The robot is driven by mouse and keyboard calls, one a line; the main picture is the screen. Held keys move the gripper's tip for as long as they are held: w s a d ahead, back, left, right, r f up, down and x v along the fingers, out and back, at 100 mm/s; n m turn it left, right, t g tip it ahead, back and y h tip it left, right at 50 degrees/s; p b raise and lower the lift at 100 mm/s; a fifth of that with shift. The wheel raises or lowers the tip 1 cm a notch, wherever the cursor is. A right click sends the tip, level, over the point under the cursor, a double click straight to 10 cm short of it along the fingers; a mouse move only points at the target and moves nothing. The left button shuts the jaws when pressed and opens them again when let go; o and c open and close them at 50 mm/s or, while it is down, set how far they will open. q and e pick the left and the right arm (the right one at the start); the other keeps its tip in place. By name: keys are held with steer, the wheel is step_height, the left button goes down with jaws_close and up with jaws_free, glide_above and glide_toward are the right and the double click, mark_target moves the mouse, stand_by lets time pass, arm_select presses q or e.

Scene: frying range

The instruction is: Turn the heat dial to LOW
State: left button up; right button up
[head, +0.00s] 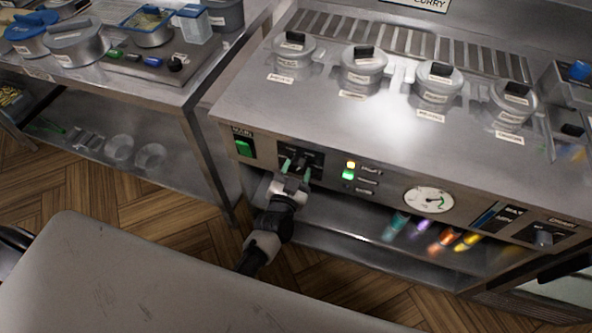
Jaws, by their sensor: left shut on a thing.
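The heat dial (298,163) is a small dark knob on a black plate, set in the front panel of the steel frying range (345,130). My left gripper (296,170) reaches up to it from below, its green-tipped fingers on either side, shut on the dial. The fingers hide part of the dial, and its setting and any marks are too small to read. My right gripper is not in view.
A green MAIN switch (243,147) sits left of the dial. Several lidded pots (364,66) stand on top. A grey surface (130,285) fills the lower left.

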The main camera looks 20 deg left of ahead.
arm_select(q)
steer(key=n, duration=1)
steer(key=shift+d, duration=0.1)
steer(key=shift+n, duration=0.3)
stand_by(0.3)
steer(key=o, duration=0.9)
steer(key=shift+s, duration=0.1)
steer(key=s, duration=1)
steer(key=shift+s+r+b, duration=0.2)
steer(key=shift+s+b, duration=0.15)
steer(key=shift+b, duration=0.05)
steer(key=shift+f, duration=0.1)
